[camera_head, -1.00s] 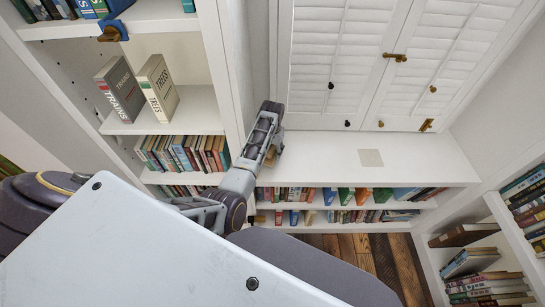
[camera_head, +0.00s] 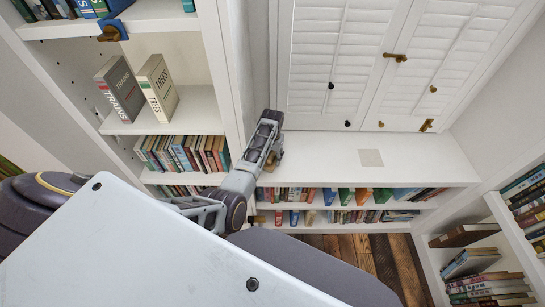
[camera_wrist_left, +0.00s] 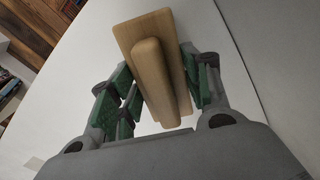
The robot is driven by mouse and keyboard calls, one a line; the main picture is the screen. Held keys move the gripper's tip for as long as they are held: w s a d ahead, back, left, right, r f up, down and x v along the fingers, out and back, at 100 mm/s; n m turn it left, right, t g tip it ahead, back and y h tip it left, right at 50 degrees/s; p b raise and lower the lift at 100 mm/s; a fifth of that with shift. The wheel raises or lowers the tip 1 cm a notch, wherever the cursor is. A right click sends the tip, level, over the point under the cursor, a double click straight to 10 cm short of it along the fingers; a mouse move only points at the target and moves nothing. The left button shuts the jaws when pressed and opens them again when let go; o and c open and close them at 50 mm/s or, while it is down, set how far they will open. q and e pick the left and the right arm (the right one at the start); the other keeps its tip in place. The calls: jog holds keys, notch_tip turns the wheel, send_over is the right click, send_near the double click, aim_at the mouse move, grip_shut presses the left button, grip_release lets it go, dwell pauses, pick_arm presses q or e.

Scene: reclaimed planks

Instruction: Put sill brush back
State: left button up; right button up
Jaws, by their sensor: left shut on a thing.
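The sill brush, with a pale wooden back and a raised wooden grip (camera_wrist_left: 160,80), sits between the green-padded fingers of my left gripper (camera_wrist_left: 163,88) in the left wrist view. The gripper is shut on it. In the head view my left gripper (camera_head: 272,155) is at the left end of the white window sill (camera_head: 325,160), and only a small tan bit of the brush shows beside it. The bristles are hidden. A flat beige square (camera_head: 371,157) lies on the sill to the right of the gripper. My right gripper is not in view.
White shutters (camera_head: 340,60) with brass latches rise behind the sill. Bookshelves hold several books below the sill and on both sides. A white upright (camera_head: 228,70) stands close to the left of my arm. The sill between gripper and square is clear.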

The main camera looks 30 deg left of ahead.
aim_at(273, 153)
pick_arm(q)
jog(key=shift+f, duration=0.1)
jog(key=o, duration=1)
jog(key=shift+o, duration=0.2)
notch_tip(273, 153, up, 12)
dwell(0.3)
dwell(0.5)
